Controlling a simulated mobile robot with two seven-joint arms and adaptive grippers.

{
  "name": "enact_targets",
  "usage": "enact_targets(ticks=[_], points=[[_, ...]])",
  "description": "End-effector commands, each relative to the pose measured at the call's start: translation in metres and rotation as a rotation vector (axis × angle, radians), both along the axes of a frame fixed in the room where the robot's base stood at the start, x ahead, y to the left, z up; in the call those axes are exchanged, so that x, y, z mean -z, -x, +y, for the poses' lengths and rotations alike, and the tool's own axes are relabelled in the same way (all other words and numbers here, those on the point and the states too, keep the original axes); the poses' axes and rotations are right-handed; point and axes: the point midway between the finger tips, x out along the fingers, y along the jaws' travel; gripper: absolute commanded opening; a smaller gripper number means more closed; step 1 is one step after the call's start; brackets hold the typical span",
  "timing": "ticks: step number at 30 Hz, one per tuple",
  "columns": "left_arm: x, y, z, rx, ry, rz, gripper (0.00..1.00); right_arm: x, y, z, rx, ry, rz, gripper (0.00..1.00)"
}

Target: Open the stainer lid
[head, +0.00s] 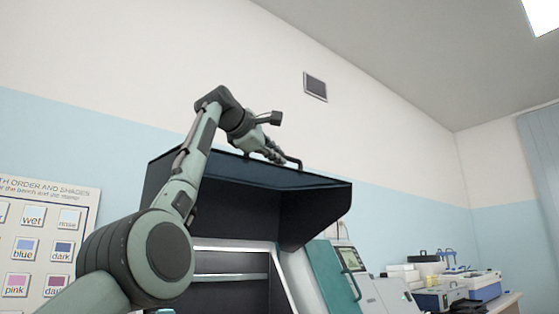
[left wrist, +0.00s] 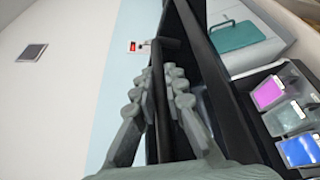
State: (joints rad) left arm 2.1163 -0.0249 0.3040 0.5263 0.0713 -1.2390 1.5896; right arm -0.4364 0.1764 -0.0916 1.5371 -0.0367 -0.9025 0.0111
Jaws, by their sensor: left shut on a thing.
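The stainer lid (head: 310,190) is a dark hood, raised and tilted up above the stainer body (head: 230,262) in the head view. Its dark bar handle (head: 293,160) runs along the upper edge. My left gripper (head: 272,153) is at that edge, shut on the handle. In the left wrist view, the fingers (left wrist: 162,98) lie on both sides of the handle bar (left wrist: 159,120), and the dark lid (left wrist: 203,60) is just to the right. My right gripper is not in view.
Baths with pink (left wrist: 268,92) and blue (left wrist: 302,150) labels show beyond the lid in the left wrist view. A teal-fronted machine (head: 330,272) stands right of the stainer. A bath order chart (head: 45,235) hangs at left.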

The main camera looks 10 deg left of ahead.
Motion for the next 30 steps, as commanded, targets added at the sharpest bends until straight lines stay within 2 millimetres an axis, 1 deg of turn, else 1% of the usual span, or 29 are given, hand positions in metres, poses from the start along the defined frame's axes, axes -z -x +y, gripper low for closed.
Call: enact_targets(ticks=[1,7,8,12,19,23,26,30], points=[[0.003,-0.002,0.002,-0.004,0.000,0.006,0.00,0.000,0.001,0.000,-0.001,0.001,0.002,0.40],[0.003,-0.002,0.002,-0.004,-0.001,0.006,0.00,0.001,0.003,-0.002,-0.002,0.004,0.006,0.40],[0.003,-0.002,0.002,-0.004,-0.001,0.006,0.15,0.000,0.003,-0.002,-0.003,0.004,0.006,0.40],[0.003,-0.001,0.002,-0.003,-0.002,0.005,0.32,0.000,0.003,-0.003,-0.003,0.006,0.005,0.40],[0.002,-0.001,0.001,-0.001,-0.002,0.003,0.33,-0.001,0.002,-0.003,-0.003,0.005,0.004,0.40],[0.001,0.000,0.001,-0.001,-0.002,0.002,0.33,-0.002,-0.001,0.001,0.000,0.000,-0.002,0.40],[0.000,0.006,0.003,-0.001,-0.002,0.001,0.33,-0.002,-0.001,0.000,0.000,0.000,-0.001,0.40],[-0.002,0.022,0.007,-0.002,-0.002,-0.002,0.33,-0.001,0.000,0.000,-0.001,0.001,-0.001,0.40]])
